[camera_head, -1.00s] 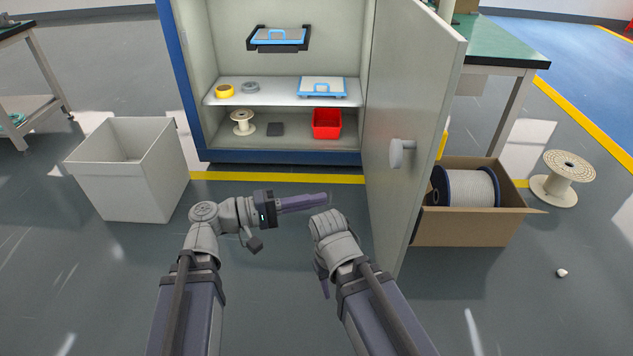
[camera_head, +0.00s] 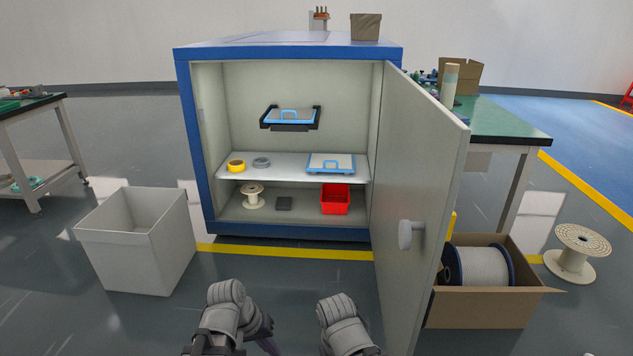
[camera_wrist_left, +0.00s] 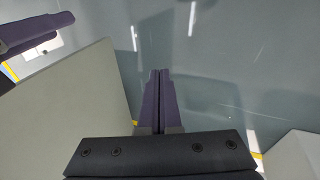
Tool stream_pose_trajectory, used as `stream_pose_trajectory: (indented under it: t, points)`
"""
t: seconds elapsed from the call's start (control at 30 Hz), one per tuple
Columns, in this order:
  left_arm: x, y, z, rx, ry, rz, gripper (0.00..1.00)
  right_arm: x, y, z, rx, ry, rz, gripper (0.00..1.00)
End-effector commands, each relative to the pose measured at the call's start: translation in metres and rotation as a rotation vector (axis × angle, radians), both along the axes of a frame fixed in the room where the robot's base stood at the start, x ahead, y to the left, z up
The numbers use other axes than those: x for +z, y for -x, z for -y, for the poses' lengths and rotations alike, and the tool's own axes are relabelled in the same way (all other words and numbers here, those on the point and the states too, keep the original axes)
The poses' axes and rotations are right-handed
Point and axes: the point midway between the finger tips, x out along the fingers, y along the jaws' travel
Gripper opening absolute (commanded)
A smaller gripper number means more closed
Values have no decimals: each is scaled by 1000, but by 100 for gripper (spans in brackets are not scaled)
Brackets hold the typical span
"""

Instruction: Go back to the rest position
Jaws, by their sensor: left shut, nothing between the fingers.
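My left gripper (camera_wrist_left: 160,75) shows in the left wrist view with its two purple fingers pressed together, empty, above the grey floor. In the head view my left wrist is at the bottom centre, with a sliver of purple below it; the fingertips are not clearly seen there. My right arm's wrist shows to its right at the bottom edge; its gripper fingers are hidden. A purple part of my own also shows at the upper left of the left wrist view.
The blue and grey cabinet (camera_head: 288,53) stands ahead, its door (camera_head: 418,165) open to the right. A white bin (camera_head: 135,250) stands at left, a cardboard box (camera_head: 480,308) with a cable spool (camera_head: 480,266) at right. A red bin (camera_head: 335,199) sits inside the cabinet. Floor between is clear.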

Motion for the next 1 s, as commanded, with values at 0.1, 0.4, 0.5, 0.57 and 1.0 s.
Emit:
stream_pose_trajectory:
  t: [0.1,0.4,0.5,0.57,1.0]
  points:
    - [-9,1,-32,-12,-172,-9,0,0,0,0,0,0,0,50]
    - [-9,21,-18,-159,-376,-39,0,4,0,0,-1,0,0,50]
    - [-7,33,3,-229,-399,-49,0,5,0,0,-1,1,0,50]
    - [-6,40,15,-269,-413,-55,0,6,0,0,-1,1,0,50]
    - [56,61,45,-375,-454,-71,0,67,0,0,-3,0,-1,50]
